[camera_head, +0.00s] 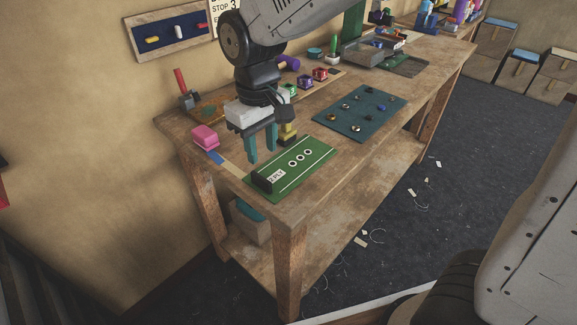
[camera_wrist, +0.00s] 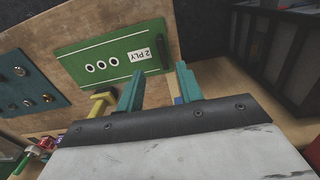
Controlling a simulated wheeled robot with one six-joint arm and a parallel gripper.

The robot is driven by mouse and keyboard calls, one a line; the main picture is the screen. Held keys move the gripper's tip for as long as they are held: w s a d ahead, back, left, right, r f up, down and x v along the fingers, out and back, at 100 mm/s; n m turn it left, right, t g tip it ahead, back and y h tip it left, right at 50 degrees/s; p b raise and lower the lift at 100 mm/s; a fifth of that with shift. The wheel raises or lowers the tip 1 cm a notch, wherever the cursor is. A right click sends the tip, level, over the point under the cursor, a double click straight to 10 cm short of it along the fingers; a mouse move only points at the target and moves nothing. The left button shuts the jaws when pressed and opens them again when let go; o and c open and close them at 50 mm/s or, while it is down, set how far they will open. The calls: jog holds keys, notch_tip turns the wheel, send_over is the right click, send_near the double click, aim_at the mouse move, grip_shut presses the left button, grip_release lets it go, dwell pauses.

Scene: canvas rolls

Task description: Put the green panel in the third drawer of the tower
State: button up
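The green panel (camera_head: 312,160) lies flat at the near end of the wooden workbench. It has a white stripe, three ringed holes and a "2 PLY" label by a dark bar at its left end. The wrist view also shows the panel (camera_wrist: 80,53). My gripper (camera_head: 261,156) has two teal fingers, apart and empty, above the bench just behind the panel's labelled end. In the wrist view the gripper (camera_wrist: 157,78) points toward the panel's labelled end, with nothing between the fingers. I cannot make out a drawer tower for certain in either view.
A yellow object (camera_head: 288,132) stands close beside my gripper, and a pink block (camera_head: 204,136) is to its left. A teal mat (camera_head: 347,122) with small parts lies beyond the panel. Wooden drawer-like boxes (camera_head: 517,70) stand at the far right. A dark rack (camera_wrist: 283,45) shows in the wrist view.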

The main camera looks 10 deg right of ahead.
aim_at(260, 177)
jog(key=f, duration=0.8)
jog(key=shift+w+a+f, duration=0.2)
jog(key=shift+w+a, duration=0.05)
jog(key=shift+a, duration=0.1)
grip_shut()
